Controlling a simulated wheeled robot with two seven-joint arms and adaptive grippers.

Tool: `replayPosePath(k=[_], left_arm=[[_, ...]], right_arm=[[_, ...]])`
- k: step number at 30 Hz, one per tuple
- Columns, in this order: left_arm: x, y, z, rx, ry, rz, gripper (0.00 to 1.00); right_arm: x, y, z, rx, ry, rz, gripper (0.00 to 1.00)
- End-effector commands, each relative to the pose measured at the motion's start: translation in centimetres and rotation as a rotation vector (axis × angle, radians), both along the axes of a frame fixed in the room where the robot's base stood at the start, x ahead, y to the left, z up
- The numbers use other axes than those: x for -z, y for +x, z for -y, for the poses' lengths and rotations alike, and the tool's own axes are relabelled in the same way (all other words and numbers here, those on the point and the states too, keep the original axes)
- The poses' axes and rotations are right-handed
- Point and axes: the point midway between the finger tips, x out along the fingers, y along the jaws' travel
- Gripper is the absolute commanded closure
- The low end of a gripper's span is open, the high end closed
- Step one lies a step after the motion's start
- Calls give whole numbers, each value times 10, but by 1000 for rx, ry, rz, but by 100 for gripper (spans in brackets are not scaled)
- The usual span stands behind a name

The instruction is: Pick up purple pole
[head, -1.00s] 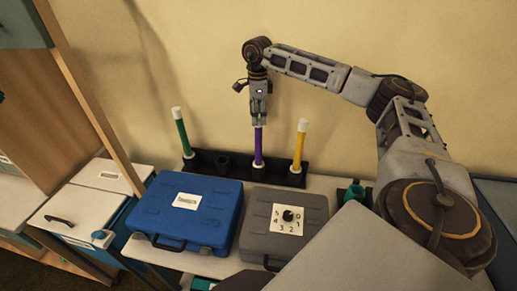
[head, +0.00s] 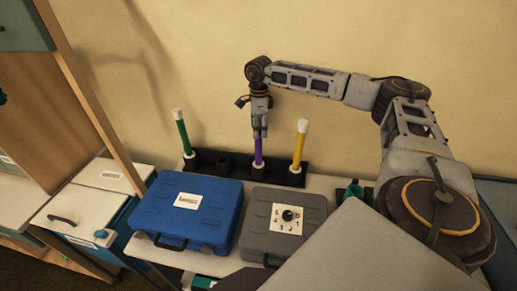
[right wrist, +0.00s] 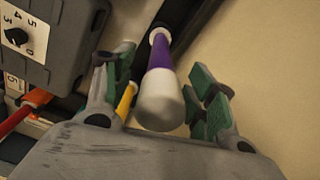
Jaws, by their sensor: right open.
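The purple pole (head: 258,151) stands upright in the black rack (head: 208,160), between the green pole (head: 182,133) and the yellow pole (head: 299,148). My right gripper (head: 260,135) points down over the top of the purple pole and hides its white tip in the head view. In the right wrist view, the purple pole (right wrist: 161,62) with its white end lies between the green-padded fingers of my open right gripper (right wrist: 163,88), with gaps on both sides. My left gripper is not in view.
A blue case (head: 182,220) and a grey case (head: 263,230) with a number dial stand in front of the rack. An empty black socket (head: 224,162) sits between the green and purple poles. The wall is close behind.

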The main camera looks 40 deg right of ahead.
Motion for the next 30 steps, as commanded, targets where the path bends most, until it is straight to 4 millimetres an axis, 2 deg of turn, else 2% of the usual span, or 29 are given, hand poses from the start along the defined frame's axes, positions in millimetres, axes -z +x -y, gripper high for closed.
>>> replayPosePath(k=[6,19,30], left_arm=[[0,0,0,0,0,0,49],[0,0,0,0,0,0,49],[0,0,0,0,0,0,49]], right_arm=[[0,0,0,0,0,0,43],[0,0,0,0,0,0,99],[-1,0,0,0,0,1,100]])
